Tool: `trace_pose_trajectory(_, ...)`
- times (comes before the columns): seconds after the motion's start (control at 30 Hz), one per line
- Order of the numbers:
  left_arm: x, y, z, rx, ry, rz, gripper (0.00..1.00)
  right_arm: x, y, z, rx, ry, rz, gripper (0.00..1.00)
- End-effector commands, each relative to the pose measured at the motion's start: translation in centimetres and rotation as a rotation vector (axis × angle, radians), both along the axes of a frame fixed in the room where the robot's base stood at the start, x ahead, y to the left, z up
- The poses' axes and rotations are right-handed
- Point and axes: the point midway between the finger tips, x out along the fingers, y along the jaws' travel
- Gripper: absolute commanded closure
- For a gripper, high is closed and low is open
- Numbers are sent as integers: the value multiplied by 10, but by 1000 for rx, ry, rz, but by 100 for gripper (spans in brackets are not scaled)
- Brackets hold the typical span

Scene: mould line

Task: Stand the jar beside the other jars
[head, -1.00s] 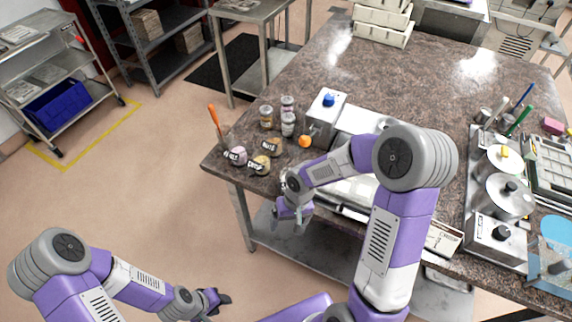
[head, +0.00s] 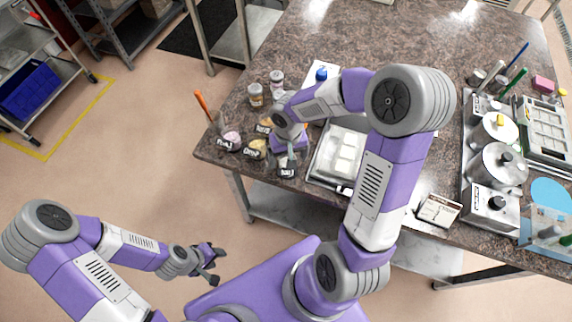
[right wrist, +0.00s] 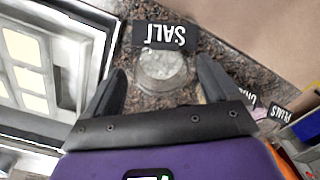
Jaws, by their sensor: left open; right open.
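The jar labelled SALT (right wrist: 163,72) stands on the speckled counter between the fingers of my right gripper (right wrist: 160,88) in the right wrist view. The gripper is open, with a finger on each side of the jar. In the head view my right gripper (head: 288,150) is over the counter's near-left part, with the SALT jar (head: 287,168) just below it. Other labelled jars stand to its left, a pink one (head: 231,140) and a yellowish one (head: 256,149). Two more jars (head: 255,96) (head: 277,80) stand farther back. My left gripper (head: 211,266) is open and empty, away from the counter.
A white tray (head: 338,158) lies right of the SALT jar. Pots and a control box (head: 490,202) fill the right side. The back of the counter (head: 430,40) is clear.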

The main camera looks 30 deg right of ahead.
Motion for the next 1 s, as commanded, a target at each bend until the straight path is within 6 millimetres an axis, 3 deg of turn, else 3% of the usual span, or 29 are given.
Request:
trace_pose_trajectory(0.3,0,0,-8,0,-1,0,57,-4,3,-44,0,2,1,12)
trace_pose_trajectory(0.6,0,0,-8,0,-1,0,57,-3,3,-47,1,0,0,13)
trace_pose_trajectory(1.0,0,0,-8,0,-1,0,57,-3,3,-47,1,0,1,73)
